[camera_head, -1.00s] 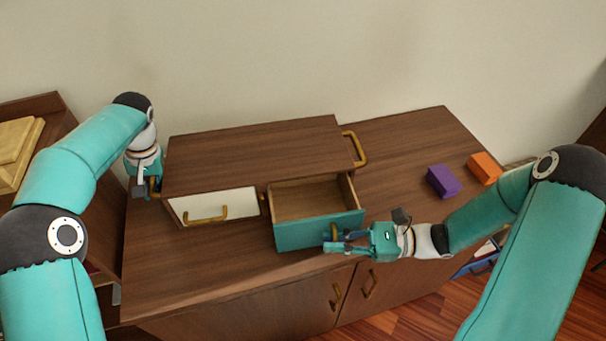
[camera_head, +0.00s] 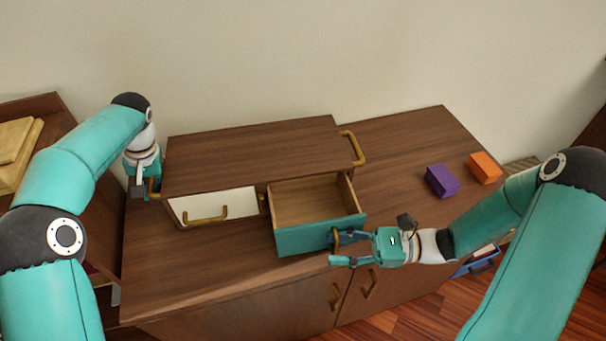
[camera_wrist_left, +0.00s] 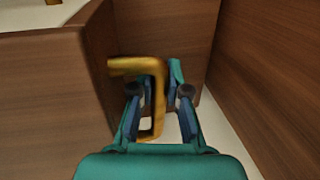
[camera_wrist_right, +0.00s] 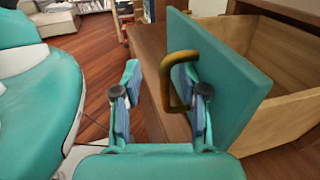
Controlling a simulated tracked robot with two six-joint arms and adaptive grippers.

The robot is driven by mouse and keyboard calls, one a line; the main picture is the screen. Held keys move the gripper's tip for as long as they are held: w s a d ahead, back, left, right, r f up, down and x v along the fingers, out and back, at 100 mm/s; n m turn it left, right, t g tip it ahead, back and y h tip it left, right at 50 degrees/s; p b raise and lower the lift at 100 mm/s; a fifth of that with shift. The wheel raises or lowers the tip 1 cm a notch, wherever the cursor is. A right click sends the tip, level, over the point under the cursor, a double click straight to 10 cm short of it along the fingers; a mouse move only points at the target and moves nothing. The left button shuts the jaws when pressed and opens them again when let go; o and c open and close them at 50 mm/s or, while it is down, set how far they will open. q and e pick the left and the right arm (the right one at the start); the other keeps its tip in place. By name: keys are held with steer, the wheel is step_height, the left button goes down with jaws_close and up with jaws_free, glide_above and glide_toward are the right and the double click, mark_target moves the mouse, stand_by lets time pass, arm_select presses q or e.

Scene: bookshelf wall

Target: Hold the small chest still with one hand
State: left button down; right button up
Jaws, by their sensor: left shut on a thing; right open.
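The small chest (camera_head: 250,152) is a wide brown wooden box on the cabinet top. It has a closed white drawer (camera_head: 238,203) on the left and a teal drawer (camera_head: 300,235) pulled open and empty on the right. My left gripper (camera_head: 146,190) is at the chest's left side. In the left wrist view it is shut on the brass side handle (camera_wrist_left: 157,95). My right gripper (camera_head: 338,249) is open in front of the teal drawer. In the right wrist view the teal drawer's brass handle (camera_wrist_right: 168,82) shows beside its right finger; I cannot tell whether they touch.
A purple block (camera_head: 441,181) and an orange block (camera_head: 485,168) lie on the cabinet top (camera_head: 400,150) right of the chest. The cabinet's front edge lies below the right gripper. A blue open drawer or box (camera_head: 478,262) shows low at the right.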

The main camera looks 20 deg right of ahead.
steer(key=v, duration=1.1)
steer(key=shift+d, duration=0.15)
arm_select(q)
steer(key=shift+r+p, duration=0.45)
steer(key=shift+p, duration=0.1)
arm_select(e)
steer(key=shift+r, duration=0.5)
arm_select(q)
steer(key=c, duration=1.1)
jaws_free()
steer(key=shift+f, duration=0.1)
